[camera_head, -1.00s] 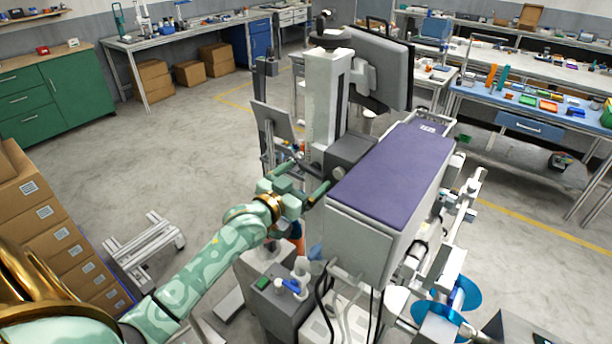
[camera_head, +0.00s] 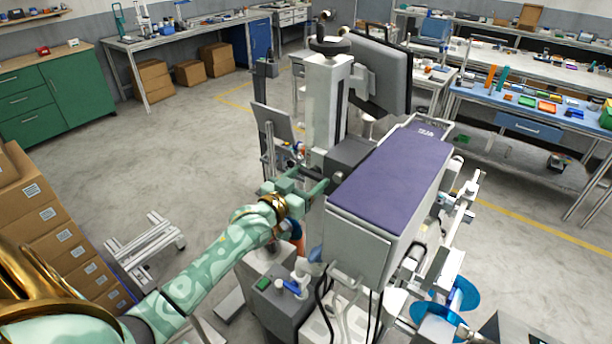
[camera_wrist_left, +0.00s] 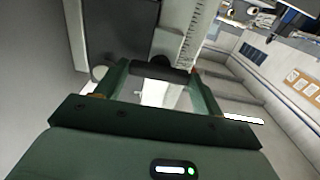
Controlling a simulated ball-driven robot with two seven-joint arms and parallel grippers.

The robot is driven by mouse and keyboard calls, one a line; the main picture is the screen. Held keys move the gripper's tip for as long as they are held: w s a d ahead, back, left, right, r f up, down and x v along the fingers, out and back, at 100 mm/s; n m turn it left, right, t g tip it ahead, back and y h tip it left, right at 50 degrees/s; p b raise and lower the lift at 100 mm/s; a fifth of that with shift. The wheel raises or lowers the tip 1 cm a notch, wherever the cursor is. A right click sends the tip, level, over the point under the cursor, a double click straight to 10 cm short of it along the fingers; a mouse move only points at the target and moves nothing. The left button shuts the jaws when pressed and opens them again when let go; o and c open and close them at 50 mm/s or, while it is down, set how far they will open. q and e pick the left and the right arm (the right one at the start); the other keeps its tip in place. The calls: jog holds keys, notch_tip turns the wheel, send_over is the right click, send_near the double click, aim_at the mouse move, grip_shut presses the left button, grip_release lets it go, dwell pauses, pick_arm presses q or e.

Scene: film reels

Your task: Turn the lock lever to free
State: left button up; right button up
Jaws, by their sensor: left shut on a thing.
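The lock lever shows as a short dark bar (camera_wrist_left: 160,72) in the left wrist view, lying crosswise between my fingertips. It is on the side of the white column (camera_head: 323,105) beside the padded table. My left gripper (camera_head: 312,188) is green with gold bands at the wrist. In the left wrist view, the gripper (camera_wrist_left: 160,78) has a finger at each end of the bar and is shut on it. In the head view, the fingers mostly hide the lever, and its angle is hard to read. My right gripper is not in view.
The purple padded table (camera_head: 392,180) stands directly right of the gripper. A grey monitor (camera_head: 380,72) is mounted behind the column. A grey unit (camera_head: 270,290) with hoses sits below. Cardboard boxes (camera_head: 50,220) stand at left. Floor left of the column is open.

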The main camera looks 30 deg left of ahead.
pick_arm(q)
jog(key=o, duration=1)
jog(key=s, duration=0.5)
jog(key=s+a, duration=0.1)
jog(key=s, duration=1)
jog(key=shift+s+a+b, duration=0.15)
jog(key=shift+b, duration=0.15)
